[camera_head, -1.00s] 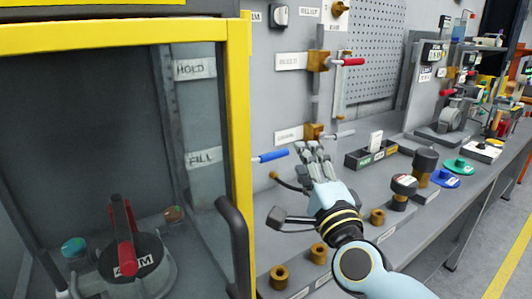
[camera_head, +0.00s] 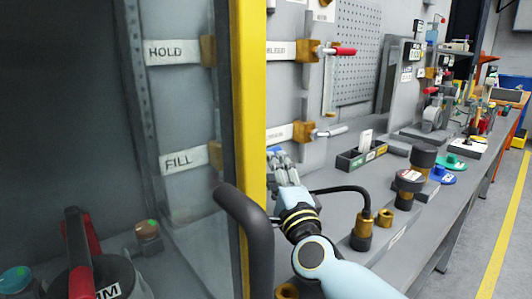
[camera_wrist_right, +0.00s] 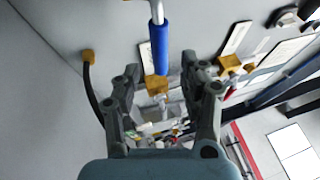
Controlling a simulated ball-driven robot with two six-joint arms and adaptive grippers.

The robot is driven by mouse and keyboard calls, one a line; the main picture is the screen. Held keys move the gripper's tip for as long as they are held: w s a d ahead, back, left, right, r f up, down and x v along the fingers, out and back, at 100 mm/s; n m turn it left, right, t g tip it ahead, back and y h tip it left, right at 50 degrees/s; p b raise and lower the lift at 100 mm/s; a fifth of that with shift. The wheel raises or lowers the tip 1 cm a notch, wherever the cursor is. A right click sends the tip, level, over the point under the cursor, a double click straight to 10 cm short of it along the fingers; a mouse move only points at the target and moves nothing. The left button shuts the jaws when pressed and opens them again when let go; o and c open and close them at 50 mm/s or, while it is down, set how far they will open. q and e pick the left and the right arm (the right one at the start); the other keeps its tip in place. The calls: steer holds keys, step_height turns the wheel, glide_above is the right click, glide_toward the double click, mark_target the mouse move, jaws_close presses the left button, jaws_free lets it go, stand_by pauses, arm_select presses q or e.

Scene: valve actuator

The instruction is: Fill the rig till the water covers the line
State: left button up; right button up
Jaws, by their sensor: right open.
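A blue valve handle (camera_wrist_right: 160,48) shows in the right wrist view on a metal stem, close to a brass fitting (camera_wrist_right: 157,86). In the head view only a bit of blue (camera_head: 275,150) shows beside the yellow post, mostly behind my fingers. My right gripper (camera_head: 283,167) is open at this handle. In the wrist view its fingers (camera_wrist_right: 160,72) stand on either side of it; I cannot tell whether they touch. The FILL label (camera_head: 182,160) and HOLD label (camera_head: 172,52) show through the cabinet's clear panel. No water is discernible. My left gripper is out of view.
The yellow post (camera_head: 249,90) and dark door handle (camera_head: 248,235) stand close left of my right arm. A red lever (camera_head: 341,51) and a grey lever (camera_head: 331,131) stick out right. A black hose (camera_head: 345,190), tray (camera_head: 361,157) and dark knobs (camera_head: 409,183) occupy the bench.

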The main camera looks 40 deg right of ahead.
steer(key=x, duration=0.6)
steer(key=shift+w, duration=0.15)
jaws_close()
